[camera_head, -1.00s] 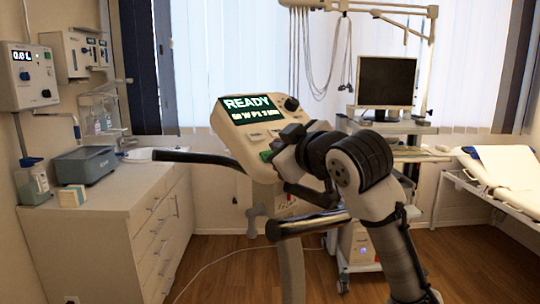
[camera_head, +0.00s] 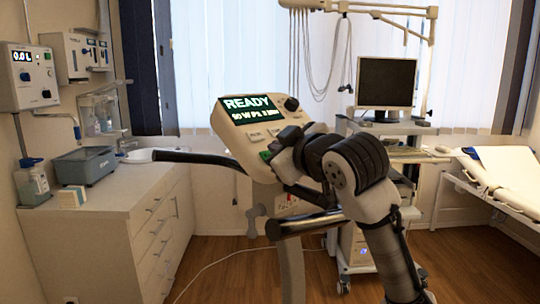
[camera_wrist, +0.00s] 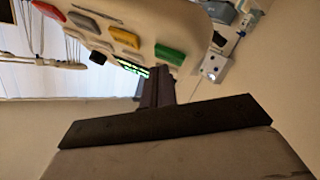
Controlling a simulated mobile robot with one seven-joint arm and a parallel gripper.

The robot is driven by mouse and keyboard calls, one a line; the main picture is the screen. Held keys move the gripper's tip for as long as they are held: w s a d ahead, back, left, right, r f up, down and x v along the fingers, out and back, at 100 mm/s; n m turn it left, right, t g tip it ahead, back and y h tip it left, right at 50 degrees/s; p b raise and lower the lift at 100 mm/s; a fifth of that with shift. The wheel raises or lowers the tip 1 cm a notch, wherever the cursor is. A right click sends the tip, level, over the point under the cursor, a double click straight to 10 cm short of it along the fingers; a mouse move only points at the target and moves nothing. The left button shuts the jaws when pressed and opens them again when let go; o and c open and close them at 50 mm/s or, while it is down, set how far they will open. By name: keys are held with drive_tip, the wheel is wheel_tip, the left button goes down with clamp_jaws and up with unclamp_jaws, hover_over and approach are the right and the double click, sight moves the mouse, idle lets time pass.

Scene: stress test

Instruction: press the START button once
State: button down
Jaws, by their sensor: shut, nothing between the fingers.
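The console (camera_head: 232,132) of the exercise machine faces me, and its screen (camera_head: 250,108) reads READY with a smaller line below. A green button (camera_head: 265,155) sits at its lower edge; I cannot read its label. In the wrist view the green button (camera_wrist: 170,54) is at the end of a row of coloured buttons. My gripper (camera_wrist: 158,72) is shut and empty, its fingertips close to the green button. I cannot tell whether they touch it. In the head view my gripper (camera_head: 274,150) is dark and partly covers the console's lower right.
A black handlebar (camera_head: 195,158) extends left from the machine. A dark knob (camera_head: 291,103) is at the console's upper right. A drawer cabinet (camera_head: 120,220) stands left, a monitor cart (camera_head: 385,125) behind right.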

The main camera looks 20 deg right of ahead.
drive_tip(key=shift+w+a+f+b, duration=0.1)
drive_tip(key=shift+a+f+b, duration=0.1)
drive_tip(key=shift+f, duration=0.2)
drive_tip(key=shift+w+a+f+b, duration=0.1)
drive_tip(key=shift+f+b, duration=0.1)
drive_tip(key=shift+f, duration=0.15)
idle(0.8)
drive_tip(key=shift+s+d+r+p, duration=0.1)
drive_tip(key=shift+d+r+p, duration=0.05)
drive_tip(key=shift+r+p, duration=0.2)
drive_tip(key=shift+s+d+r+p, duration=0.25)
drive_tip(key=shift+s+r+p, duration=0.25)
drive_tip(key=shift+r, duration=0.2)
drive_tip(key=shift+s+d+r+p, duration=0.25)
drive_tip(key=shift+s+r+p, duration=0.15)
drive_tip(key=shift+r, duration=0.25)
drive_tip(key=shift+s+d+r+p, duration=0.25)
drive_tip(key=shift+s+r+p, duration=0.15)
drive_tip(key=shift+r+p, duration=0.25)
drive_tip(key=s+d+r+p, duration=0.1)
drive_tip(key=s+r+p, duration=0.3)
drive_tip(key=r, duration=0.1)
drive_tip(key=shift+d+r, duration=0.35)
drive_tip(key=shift+d, duration=0.05)
drive_tip(key=shift+f, duration=0.1)
